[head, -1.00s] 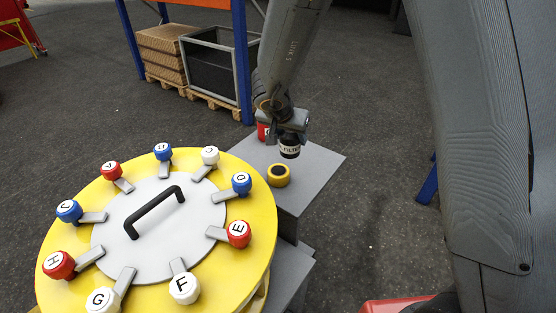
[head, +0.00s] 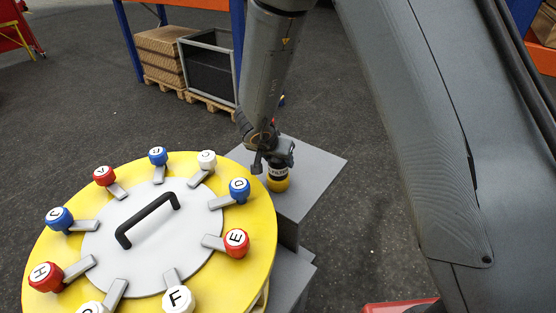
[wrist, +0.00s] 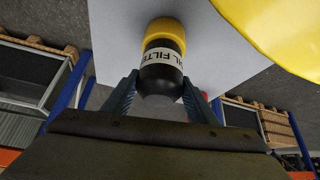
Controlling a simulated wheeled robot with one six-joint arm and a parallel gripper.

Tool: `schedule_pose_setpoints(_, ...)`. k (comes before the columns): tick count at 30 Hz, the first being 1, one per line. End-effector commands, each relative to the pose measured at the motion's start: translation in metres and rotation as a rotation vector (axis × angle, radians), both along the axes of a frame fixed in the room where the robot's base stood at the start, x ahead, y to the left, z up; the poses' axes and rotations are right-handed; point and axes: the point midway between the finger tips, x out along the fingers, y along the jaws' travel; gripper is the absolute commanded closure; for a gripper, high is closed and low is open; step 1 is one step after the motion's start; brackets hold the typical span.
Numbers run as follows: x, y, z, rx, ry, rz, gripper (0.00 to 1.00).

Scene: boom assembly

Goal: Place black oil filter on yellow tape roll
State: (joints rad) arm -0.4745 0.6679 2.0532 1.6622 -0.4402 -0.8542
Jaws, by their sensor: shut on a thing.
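The black oil filter (head: 278,172) has a white label band and stands upright. Its lower end is at the top of the yellow tape roll (head: 279,185) on the grey stand (head: 315,170). In the wrist view the oil filter (wrist: 161,74) lines up with the tape roll (wrist: 165,31) and appears to touch it. I cannot tell whether its weight rests there. My gripper (head: 275,160) is shut on the filter's upper part. Its fingers (wrist: 161,95) are on either side of the filter in the wrist view.
A yellow round table (head: 255,245) with a black handle (head: 148,215) and lettered red, blue and white knobs stands at the left, close to the stand. The stand's right side is clear. A blue rack with a grey crate (head: 208,68) and boxes (head: 160,55) is behind.

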Motion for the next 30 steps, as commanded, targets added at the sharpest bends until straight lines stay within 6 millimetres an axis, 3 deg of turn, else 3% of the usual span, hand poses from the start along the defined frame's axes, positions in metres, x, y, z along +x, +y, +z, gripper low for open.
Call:
schedule_pose_setpoints(11, 0.0, 0.0, -0.003, 0.001, -0.002, -0.001, 0.79)
schedule_pose_setpoints(12, 0.0, 0.0, -0.002, 0.002, -0.001, -0.001, 0.42)
schedule_pose_setpoints(15, 0.0, 0.0, -0.002, 0.002, -0.001, -0.001, 0.3)
schedule_pose_setpoints(24, 0.0, 0.0, -0.001, 0.001, -0.001, 0.0, 0.3)
schedule_pose_setpoints(30, -0.01, 0.006, 0.019, 0.002, -0.003, 0.001, 0.3)
